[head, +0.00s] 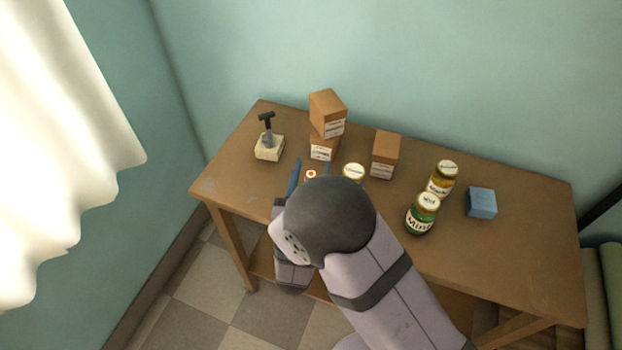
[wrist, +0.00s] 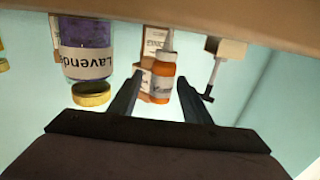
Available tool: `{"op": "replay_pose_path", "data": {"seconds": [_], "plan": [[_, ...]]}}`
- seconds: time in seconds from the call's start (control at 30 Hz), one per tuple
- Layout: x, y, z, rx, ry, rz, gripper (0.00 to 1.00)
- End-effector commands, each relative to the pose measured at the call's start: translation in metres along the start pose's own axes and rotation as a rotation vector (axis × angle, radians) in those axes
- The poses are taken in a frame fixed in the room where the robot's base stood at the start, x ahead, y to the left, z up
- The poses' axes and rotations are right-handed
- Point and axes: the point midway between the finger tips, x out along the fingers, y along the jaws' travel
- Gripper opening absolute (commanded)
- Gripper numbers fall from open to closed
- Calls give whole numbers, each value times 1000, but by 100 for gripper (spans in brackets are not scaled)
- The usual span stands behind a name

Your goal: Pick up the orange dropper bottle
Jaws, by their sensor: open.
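The orange dropper bottle (wrist: 162,84) has a white label band and a pale top, and stands on the table. In the head view only a small bit of the orange bottle (head: 311,175) shows, between the blue fingers of my gripper (head: 309,172); my arm hides the rest.
A lavender jar (wrist: 88,52) with a gold lid stands close to the left finger in the wrist view. Brown boxes (head: 327,112) stand behind. A stone block with a black-topped tool (head: 269,148) is at left. Green (head: 421,215) and yellow (head: 442,180) jars and a blue block (head: 481,203) are at right.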

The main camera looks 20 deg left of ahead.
Motion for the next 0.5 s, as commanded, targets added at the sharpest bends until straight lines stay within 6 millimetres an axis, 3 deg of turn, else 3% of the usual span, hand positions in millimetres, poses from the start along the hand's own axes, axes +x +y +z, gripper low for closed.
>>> {"op": "replay_pose_path", "data": {"seconds": [0.2,0.5], "plan": [[22,1,-1,1,-1,2,44],[24,0,0,0,0,-1,42]]}}
